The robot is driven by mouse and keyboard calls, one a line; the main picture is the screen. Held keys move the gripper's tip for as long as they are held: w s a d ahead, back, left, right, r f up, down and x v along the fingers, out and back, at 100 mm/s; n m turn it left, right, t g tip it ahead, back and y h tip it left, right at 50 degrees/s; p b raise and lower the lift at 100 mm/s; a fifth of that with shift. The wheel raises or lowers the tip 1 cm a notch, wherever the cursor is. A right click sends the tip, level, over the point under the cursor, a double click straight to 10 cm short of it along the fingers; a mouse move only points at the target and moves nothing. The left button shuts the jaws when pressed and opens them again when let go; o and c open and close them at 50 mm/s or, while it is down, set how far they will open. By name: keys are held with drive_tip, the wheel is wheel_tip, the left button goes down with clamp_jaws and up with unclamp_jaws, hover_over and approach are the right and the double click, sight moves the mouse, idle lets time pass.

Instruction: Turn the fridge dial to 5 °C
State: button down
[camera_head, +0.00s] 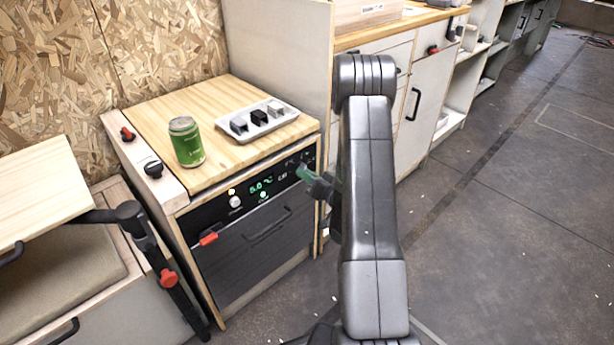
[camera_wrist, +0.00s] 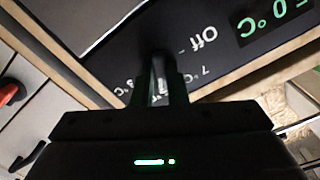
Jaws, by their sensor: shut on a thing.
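The fridge (camera_head: 262,245) is a dark drawer-type unit set under a wooden counter. Its black front panel carries a green display reading about 5.0 °C (camera_head: 261,185); part of it also shows, upside down, in the wrist view (camera_wrist: 272,20). My gripper (camera_head: 302,170) is at the panel's right end. In the wrist view my gripper (camera_wrist: 162,82) is shut on the dark dial (camera_wrist: 160,58), which is mostly hidden between and behind the fingers. Panel marks "Off" and "7 °C" show beside it. The dial's pointer cannot be made out.
A green can (camera_head: 186,143) and a white tray (camera_head: 256,122) with several small blocks stand on the wooden top. A white knob (camera_head: 234,198) and a red latch (camera_head: 208,239) are on the fridge front. Cabinets (camera_head: 430,90) stand behind my arm. The floor at right is clear.

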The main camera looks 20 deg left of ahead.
drive_tip(key=c, duration=1.4)
unclamp_jaws()
drive_tip(key=shift+c, duration=0.2)
drive_tip(key=p+v, duration=0.1)
drive_tip(key=v, duration=1.3)
drive_tip(key=shift+p, duration=0.4)
drive_tip(key=shift+a, duration=0.25)
drive_tip(key=b+x, duration=0.1)
drive_tip(key=x, duration=1.2)
drive_tip(key=shift+w+a+b, duration=0.2)
drive_tip(key=shift+b, duration=0.2)
